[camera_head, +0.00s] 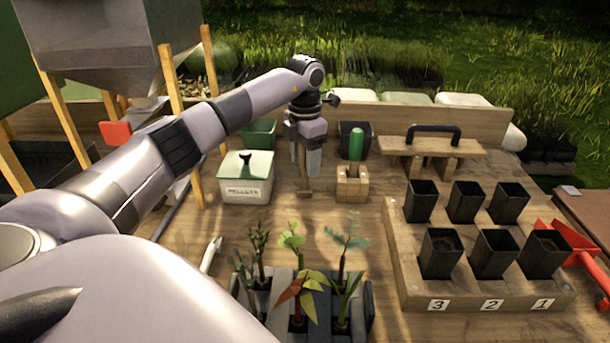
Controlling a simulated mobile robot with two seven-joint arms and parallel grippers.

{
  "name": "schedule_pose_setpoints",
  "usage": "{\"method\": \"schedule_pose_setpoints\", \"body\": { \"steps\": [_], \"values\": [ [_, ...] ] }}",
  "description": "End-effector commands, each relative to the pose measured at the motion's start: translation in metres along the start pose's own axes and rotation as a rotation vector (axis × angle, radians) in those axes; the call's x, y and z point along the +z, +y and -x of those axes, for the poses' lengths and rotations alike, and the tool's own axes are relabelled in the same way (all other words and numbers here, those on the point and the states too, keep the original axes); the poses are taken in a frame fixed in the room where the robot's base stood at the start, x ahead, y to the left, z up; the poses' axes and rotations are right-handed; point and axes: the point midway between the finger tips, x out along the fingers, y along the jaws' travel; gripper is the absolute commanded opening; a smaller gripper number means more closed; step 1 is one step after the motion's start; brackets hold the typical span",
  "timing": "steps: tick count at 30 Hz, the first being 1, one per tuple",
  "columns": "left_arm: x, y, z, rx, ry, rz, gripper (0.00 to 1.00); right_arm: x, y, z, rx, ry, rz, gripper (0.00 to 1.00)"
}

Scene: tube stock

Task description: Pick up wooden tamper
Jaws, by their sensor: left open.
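My left gripper (305,164) points down over the back middle of the bench, with its two fingers apart. My right gripper is not in view.
A lidded pellets box (247,178) stands left of the gripper. A green-handled tool (356,143) stands in a wooden block (352,186) close on the right. Black pots (495,254) fill a numbered wooden stand (405,262). Seedlings (292,238) stand in front. A black-handled board (468,147) is behind.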

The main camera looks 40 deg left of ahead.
Motion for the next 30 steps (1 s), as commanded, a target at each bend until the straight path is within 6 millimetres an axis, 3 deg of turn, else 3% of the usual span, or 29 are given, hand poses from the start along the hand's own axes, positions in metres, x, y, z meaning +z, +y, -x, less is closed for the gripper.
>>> {"method": "schedule_pose_setpoints", "body": {
  "steps": [1,2,6,7,20,26,30],
  "values": [
    [0.0,0.0,0.0,0.0,0.0,0.0,0.58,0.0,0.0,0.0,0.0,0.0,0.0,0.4],
    [0.0,0.0,0.0,0.0,0.0,0.0,0.52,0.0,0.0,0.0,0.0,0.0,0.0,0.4],
    [0.0,0.0,0.0,0.0,0.0,0.0,0.06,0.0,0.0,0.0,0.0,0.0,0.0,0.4],
    [0.0,0.0,0.0,0.0,0.0,0.0,0.0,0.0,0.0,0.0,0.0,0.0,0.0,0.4],
    [0.001,0.0,0.008,0.0,-0.002,0.0,0.0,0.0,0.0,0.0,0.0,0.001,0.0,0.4],
    [0.001,0.0,0.035,0.001,-0.006,0.0,0.0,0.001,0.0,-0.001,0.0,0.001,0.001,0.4],
    [0.002,0.0,0.069,0.001,-0.007,0.0,0.0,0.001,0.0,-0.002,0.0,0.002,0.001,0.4]
  ]
}}
